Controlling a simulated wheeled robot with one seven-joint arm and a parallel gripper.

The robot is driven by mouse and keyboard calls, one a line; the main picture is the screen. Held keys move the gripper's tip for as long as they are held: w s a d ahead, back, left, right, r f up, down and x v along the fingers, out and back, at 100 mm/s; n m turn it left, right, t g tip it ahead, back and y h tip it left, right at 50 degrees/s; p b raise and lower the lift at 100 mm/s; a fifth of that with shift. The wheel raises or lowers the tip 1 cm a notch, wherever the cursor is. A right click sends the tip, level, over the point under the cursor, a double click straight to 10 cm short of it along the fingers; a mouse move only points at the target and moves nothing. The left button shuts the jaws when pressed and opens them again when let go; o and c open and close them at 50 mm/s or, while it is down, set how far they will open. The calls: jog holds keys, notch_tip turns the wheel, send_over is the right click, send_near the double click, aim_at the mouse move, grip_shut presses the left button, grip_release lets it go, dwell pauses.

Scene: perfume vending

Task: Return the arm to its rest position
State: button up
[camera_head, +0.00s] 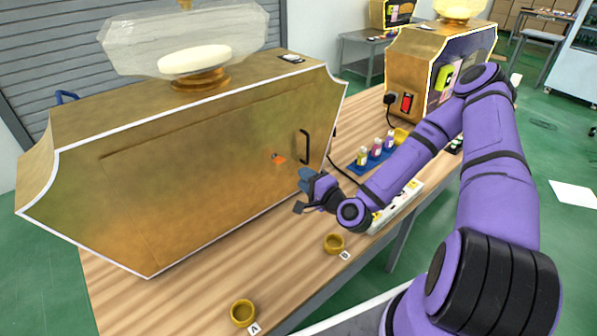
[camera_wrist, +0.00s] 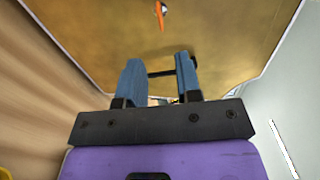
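My gripper (camera_head: 306,190) is at the end of my purple arm, in front of the lower right part of the gold cabinet (camera_head: 200,180). In the wrist view, the two blue fingers of my gripper (camera_wrist: 160,80) are apart with nothing held between them. The cabinet's dark handle (camera_head: 304,146) is above and behind the gripper in the head view. In the wrist view, the gold panel (camera_wrist: 100,35) fills the space beyond the fingers, and a dark bar shows between them. The cabinet's door looks shut. A key with an orange tag (camera_head: 279,158) is on its face.
Several small bottles (camera_head: 376,150) stand on a blue mat right of the cabinet. A white power strip (camera_head: 398,207) lies by my arm. Gold rings (camera_head: 243,313) and (camera_head: 334,243) sit near the wooden table's front edge. A second gold cabinet (camera_head: 420,62) stands behind.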

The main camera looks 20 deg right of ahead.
jog(key=s+d+r+n+g+h, duration=0.25)
jog(key=r+n+g, duration=0.2)
jog(key=r, duration=0.25)
jog(key=s+d+r+n+g+h, duration=0.1)
jog(key=s+r+n+g+h, duration=0.15)
jog(key=r+n, duration=0.35)
jog(key=s+d+r+n+g+h, duration=0.1)
jog(key=s+d+r+n+g, duration=0.2)
jog(key=r, duration=0.6)
jog(key=s+a+r+g, duration=0.1)
jog(key=s+r, duration=0.6)
jog(key=s, duration=0.2)
jog(key=s+a+r+n+g, duration=0.1)
jog(key=s+a+r, duration=0.1)
jog(key=s+r, duration=0.4)
jog(key=s, duration=0.4)
jog(key=shift+s+a+r, duration=0.2)
jog(key=shift+r, duration=0.15)
jog(key=shift+o, duration=0.5)
